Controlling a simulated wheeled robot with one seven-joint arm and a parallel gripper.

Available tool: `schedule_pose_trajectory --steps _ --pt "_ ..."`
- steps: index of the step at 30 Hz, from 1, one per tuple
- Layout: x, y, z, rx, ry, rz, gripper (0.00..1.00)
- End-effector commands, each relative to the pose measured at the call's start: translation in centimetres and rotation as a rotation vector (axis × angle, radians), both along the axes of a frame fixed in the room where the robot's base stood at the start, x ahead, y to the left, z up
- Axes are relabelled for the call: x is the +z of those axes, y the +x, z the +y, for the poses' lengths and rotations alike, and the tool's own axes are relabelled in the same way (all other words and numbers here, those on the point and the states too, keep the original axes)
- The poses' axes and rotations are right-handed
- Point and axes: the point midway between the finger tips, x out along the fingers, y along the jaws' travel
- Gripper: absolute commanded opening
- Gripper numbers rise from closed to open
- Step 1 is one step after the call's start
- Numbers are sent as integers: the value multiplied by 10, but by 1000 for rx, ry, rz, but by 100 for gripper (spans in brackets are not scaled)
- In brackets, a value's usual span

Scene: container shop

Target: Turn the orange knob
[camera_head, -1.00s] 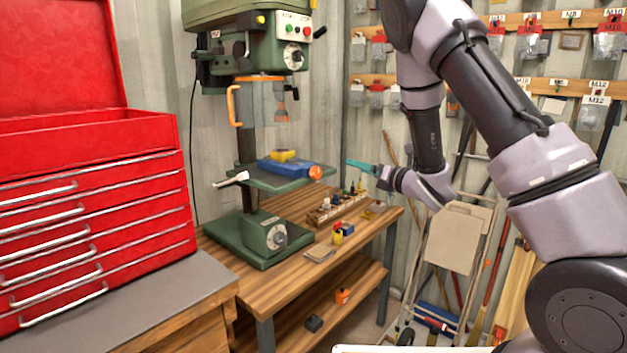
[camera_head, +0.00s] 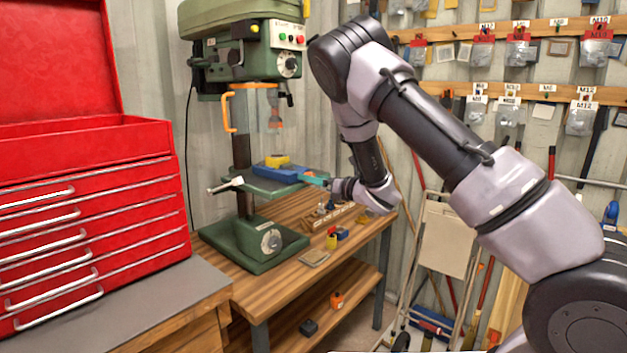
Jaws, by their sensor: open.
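The blue vise (camera_head: 283,173) with a yellow block (camera_head: 277,160) on it sits on the green drill press table. The orange knob (camera_head: 310,171) is at the vise's right end, and only a sliver of it shows behind my gripper. My gripper (camera_head: 314,180), with teal fingers, is at that end, in front of the knob. It is open. The fingers look small and overlap the knob, so I cannot tell whether they are around it or touching it.
The green drill press (camera_head: 243,55) stands on a wooden bench (camera_head: 262,287). Small bottles and blocks lie on the bench right of its base. A red tool chest (camera_head: 90,210) fills the left. Pegged parts hang on the back wall.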

Motion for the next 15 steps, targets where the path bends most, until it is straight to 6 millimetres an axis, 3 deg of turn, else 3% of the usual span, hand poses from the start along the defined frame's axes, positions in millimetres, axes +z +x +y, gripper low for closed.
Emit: schedule_pose_trajectory --steps 8,9,15 --pt "0 2 2 -1 0 1 78" --pt "0 2 2 -1 0 1 74" --pt "0 1 2 0 1 1 0"
